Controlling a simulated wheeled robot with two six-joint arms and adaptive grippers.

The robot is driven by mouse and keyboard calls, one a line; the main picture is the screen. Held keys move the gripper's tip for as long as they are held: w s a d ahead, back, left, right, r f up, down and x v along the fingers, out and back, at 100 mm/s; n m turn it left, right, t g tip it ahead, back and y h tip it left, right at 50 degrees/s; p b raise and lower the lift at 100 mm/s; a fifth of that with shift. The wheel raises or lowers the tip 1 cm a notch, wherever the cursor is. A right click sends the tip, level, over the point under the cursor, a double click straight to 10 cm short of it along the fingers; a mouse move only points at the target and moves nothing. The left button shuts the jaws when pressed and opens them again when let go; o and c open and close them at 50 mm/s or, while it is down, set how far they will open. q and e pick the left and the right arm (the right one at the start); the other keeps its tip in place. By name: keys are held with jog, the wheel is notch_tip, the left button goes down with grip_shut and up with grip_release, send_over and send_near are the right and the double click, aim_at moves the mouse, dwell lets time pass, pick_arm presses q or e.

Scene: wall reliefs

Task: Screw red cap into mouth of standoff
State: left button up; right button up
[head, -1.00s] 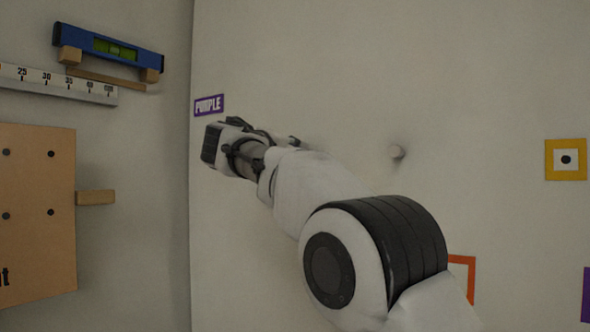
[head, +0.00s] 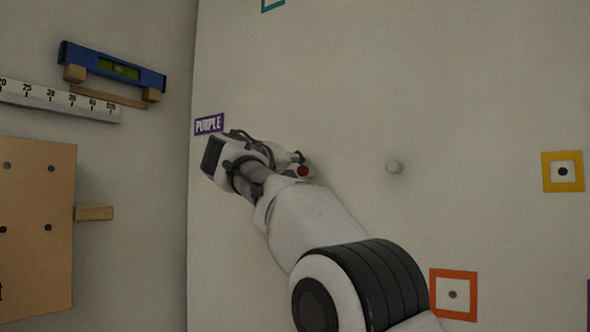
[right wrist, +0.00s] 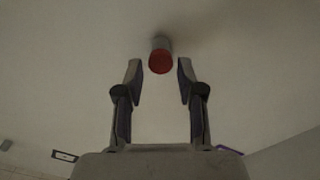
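A red cap (right wrist: 160,62) sits at the near end of a pale round standoff (right wrist: 161,42) on the wall in the right wrist view. How deep it sits in the mouth is unclear. In the head view the red cap (head: 303,170) shows as a small red disc beside my right gripper (head: 297,160). In the right wrist view my right gripper (right wrist: 159,80) is open. Its two fingers are spread either side of the cap and below it, with a gap on both sides. My left gripper is in neither view.
A purple label (head: 209,124) is left of my gripper. Orange (head: 453,295) and yellow (head: 563,171) square frames lie right. A blue level (head: 112,66) and wooden board (head: 38,220) are on the left wall.

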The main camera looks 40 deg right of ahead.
jog(key=n+p, duration=0.3)
jog(key=n, duration=0.2)
jog(key=shift+n, duration=0.4)
jog(key=n+p, duration=0.3)
jog(key=shift+w+r+n, duration=0.1)
jog(key=shift+w+n, duration=0.05)
jog(key=shift+n, duration=0.25)
jog(key=shift+f+n, duration=0.2)
jog(key=shift+n, duration=0.4)
jog(key=n+p, duration=0.3)
jog(key=p, duration=0.1)
jog(key=shift+r+n, duration=0.15)
jog(key=shift+n, duration=0.15)
jog(key=shift+f+n, duration=0.25)
jog(key=shift+n, duration=0.25)
jog(key=n+p, duration=0.4)
jog(key=p, duration=0.1)
jog(key=shift+r, duration=0.15)
jog(key=shift+f+n, duration=0.3)
jog(key=shift+n, duration=0.3)
jog(key=shift+s+f, duration=0.2)
jog(key=shift+s, duration=0.05)
jog(key=shift+w, duration=0.1)
grip_shut()
jog(key=shift+f, duration=0.15)
